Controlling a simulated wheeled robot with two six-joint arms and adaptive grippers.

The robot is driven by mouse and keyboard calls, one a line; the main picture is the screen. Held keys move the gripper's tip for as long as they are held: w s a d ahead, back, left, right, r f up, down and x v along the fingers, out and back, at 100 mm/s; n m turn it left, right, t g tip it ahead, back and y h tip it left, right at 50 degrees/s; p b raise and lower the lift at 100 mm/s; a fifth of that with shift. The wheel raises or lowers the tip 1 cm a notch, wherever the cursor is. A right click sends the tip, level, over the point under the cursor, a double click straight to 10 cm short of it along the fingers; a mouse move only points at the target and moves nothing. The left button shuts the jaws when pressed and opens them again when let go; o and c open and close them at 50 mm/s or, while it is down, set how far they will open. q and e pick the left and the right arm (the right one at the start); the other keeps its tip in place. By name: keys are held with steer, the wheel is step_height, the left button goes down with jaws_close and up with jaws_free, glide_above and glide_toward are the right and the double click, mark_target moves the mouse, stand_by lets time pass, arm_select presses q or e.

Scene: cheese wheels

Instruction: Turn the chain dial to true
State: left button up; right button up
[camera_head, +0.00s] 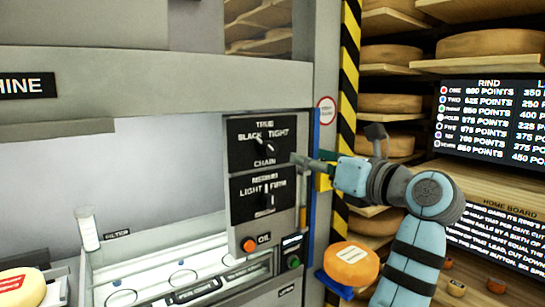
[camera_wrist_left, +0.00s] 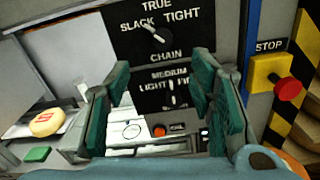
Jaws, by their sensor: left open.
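The chain dial (camera_head: 266,147) is on a black panel with SLACK at left, TRUE on top and TIGHT at right. In the left wrist view the chain dial (camera_wrist_left: 157,34) has a slanted pointer, its upper end toward the SLACK side. My left gripper (camera_head: 299,160) is just to the right of the panel in the head view. In the left wrist view my left gripper (camera_wrist_left: 162,72) is open and empty, its fingers spread below the chain dial, apart from it. My right gripper is not in view.
A second dial (camera_head: 269,197), marked LIGHT, MEDIUM and FIRM, sits directly below. A yellow box with a red STOP button (camera_wrist_left: 288,89) stands right of the panel. An orange cheese (camera_head: 351,262) sits below my arm. Shelves of cheese wheels (camera_head: 390,103) stand at the right.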

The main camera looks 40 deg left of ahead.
mark_target(273, 148)
arm_select(q)
steer(key=p+x, duration=0.1)
steer(key=x, duration=1.2)
steer(key=shift+w+a+f+p, duration=0.1)
steer(key=shift+w+a+p, duration=0.1)
steer(key=shift+a+p, duration=0.2)
steer(key=shift+w+a, duration=0.15)
steer(key=shift+a, duration=0.1)
steer(key=c, duration=1.1)
steer(key=shift+c, duration=0.2)
